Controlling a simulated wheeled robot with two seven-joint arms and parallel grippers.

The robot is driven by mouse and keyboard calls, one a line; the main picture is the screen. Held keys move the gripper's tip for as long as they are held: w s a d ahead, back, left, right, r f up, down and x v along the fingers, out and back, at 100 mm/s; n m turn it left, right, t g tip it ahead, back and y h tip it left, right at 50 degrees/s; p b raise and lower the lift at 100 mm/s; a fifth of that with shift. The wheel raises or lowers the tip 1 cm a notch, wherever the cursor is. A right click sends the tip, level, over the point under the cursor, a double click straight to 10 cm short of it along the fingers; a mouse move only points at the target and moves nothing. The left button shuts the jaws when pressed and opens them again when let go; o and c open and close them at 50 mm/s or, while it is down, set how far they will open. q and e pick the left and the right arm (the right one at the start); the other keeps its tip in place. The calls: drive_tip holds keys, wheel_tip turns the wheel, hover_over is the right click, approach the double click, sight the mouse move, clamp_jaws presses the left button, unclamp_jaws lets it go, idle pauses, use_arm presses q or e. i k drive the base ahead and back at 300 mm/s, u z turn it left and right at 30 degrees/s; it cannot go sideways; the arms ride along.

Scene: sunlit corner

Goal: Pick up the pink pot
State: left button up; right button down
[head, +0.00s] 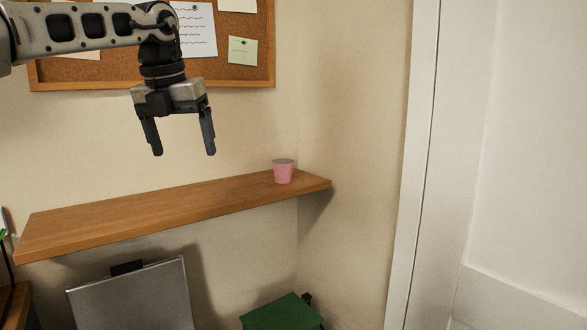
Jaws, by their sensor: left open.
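The pink pot (283,174) is a small tapered cup with a greyish top. It stands upright near the right end of a wooden shelf (150,211) on the wall. My left gripper (184,152) points down with its two fingers apart and nothing between them. In the picture it is to the left of the pot and higher, above the middle of the shelf and apart from both. My right gripper does not show.
A cork board (110,67) with pinned papers hangs behind my left arm. Below the shelf are a grey panel (130,298) and a green-topped object (283,312). A white door (525,180) is on the right. The shelf left of the pot is bare.

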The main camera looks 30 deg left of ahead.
sight(284, 168)
drive_tip(key=i, duration=1.15)
